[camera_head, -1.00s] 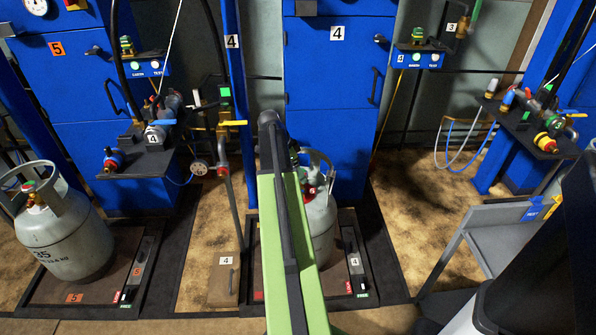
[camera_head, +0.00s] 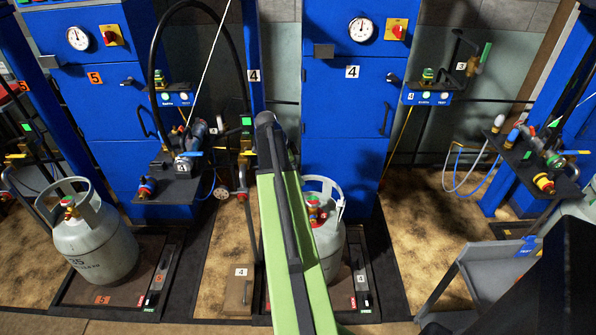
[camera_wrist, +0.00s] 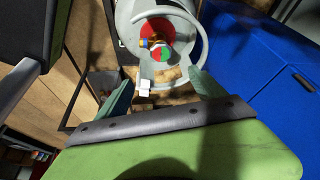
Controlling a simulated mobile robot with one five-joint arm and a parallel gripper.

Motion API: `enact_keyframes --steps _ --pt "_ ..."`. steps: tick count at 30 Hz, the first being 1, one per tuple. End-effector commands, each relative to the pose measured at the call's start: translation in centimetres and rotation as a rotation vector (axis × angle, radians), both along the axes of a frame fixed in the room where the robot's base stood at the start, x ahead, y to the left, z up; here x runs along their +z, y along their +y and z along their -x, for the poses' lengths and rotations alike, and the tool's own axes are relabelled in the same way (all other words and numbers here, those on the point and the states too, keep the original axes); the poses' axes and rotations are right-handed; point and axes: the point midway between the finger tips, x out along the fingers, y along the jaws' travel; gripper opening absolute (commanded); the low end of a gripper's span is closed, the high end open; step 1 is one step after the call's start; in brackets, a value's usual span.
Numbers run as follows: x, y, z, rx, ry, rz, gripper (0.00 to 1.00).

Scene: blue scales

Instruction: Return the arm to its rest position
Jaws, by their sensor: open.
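My arm, a green link with a dark top edge, reaches forward up the middle of the head view and hides part of a grey gas cylinder (camera_head: 329,243). My gripper is hidden in the head view. In the wrist view my gripper (camera_wrist: 160,90) shows two teal fingers spread apart, with nothing held between them. Beyond the fingers is a grey cylinder (camera_wrist: 197,50) with a round collar and a red and green valve top (camera_wrist: 160,53). I cannot tell the exact gap between fingers and cylinder.
Another grey cylinder (camera_head: 96,252) stands on the left scale. Blue cabinets (camera_head: 345,120) stand behind. Black shelves with valves (camera_head: 540,162) jut out at the right and left. A grey cart (camera_head: 480,270) is at lower right. Bare floor (camera_head: 425,225) lies between.

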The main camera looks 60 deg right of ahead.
Motion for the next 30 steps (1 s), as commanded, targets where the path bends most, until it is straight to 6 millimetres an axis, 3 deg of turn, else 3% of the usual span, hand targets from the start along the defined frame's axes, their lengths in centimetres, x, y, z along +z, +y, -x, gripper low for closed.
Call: enact_keyframes --steps 9,11,13,14,17,21,24,30 --pt "-0.1 0.1 0.0 0.003 0.0 -0.002 0.79" --pt "-0.1 0.9 -0.6 0.032 0.002 -0.01 0.79" --pt "-0.3 3.2 -2.1 0.124 0.011 -0.036 0.79" --pt "-0.4 4.8 -3.1 0.185 0.016 -0.053 0.79" --pt "-0.8 11.9 -6.9 0.464 0.042 -0.129 0.79" --pt "-1.3 23.7 -11.1 0.926 0.086 -0.239 0.79" --pt "-1.6 31.7 -12.6 1.247 0.118 -0.303 0.79" --pt "-1.8 44.1 -12.7 1.758 0.168 -0.387 0.79"
